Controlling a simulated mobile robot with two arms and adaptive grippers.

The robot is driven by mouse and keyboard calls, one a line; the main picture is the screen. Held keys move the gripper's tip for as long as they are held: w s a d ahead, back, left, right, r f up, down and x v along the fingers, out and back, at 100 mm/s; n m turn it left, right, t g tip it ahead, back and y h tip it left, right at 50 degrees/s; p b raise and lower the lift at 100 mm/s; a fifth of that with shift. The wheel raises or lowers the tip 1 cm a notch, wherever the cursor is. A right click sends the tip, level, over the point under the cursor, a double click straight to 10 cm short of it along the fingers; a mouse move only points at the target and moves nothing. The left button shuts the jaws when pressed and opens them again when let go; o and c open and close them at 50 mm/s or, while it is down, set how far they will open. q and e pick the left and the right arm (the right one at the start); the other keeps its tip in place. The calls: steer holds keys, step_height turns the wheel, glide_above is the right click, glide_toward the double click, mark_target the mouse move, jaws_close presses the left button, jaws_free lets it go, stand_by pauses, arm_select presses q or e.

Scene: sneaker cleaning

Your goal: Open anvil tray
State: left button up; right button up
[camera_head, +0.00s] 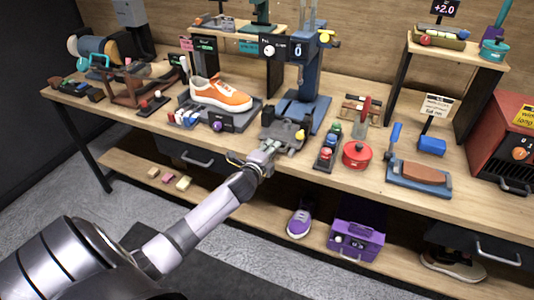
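A blue upright press (300,95) stands at the middle of the workbench, with a "0" sign near its top. At its front foot is a dark grey tray-like part (283,131) with small knobs on it; this looks like the anvil tray. My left gripper (267,151) is at the front edge of this tray, near the bench's front edge. It is small in the picture and overlaps the tray's front, so I cannot tell whether it touches it or whether its fingers are open. My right gripper is not in view.
Left of the press, an orange sneaker (220,94) rests on a dark stand. To the right are a rack of coloured knobs (328,147), a red pot (356,155) and a blue-handled board (419,176). A purple shoe (300,222) and purple box (356,240) sit on the lower shelf.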

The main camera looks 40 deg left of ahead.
arm_select(q)
steer(key=v, duration=1.1)
steer(key=shift+s, duration=0.35)
steer(key=shift+r, duration=0.1)
steer(key=s+d+f+n+g+h, duration=0.15)
steer(key=s+f, duration=0.25)
steer(key=f, duration=0.7)
steer(key=s+f+n+g, duration=0.3)
steer(key=s+f, duration=0.1)
steer(key=f, duration=0.6)
steer(key=s+d+f+n+g, duration=0.1)
steer(key=s+f+n+g, duration=0.2)
steer(key=f, duration=0.8)
steer(key=s+d+f+n+g, duration=0.1)
steer(key=s+d+f, duration=0.3)
steer(key=s, duration=0.6)
steer(key=s+d+f+n+g+h, duration=0.1)
steer(key=s+d+f+n+g, duration=0.1)
steer(key=s+f, duration=0.7)
steer(key=s+d+f+n+g+h, duration=0.1)
steer(key=s+d+f, duration=0.5)
steer(key=s, duration=0.7)
steer(key=d+n+g, duration=0.1)
steer(key=g, duration=0.1)
steer(key=shift+s+f+g, duration=0.2)
steer(key=shift+g, duration=0.15)
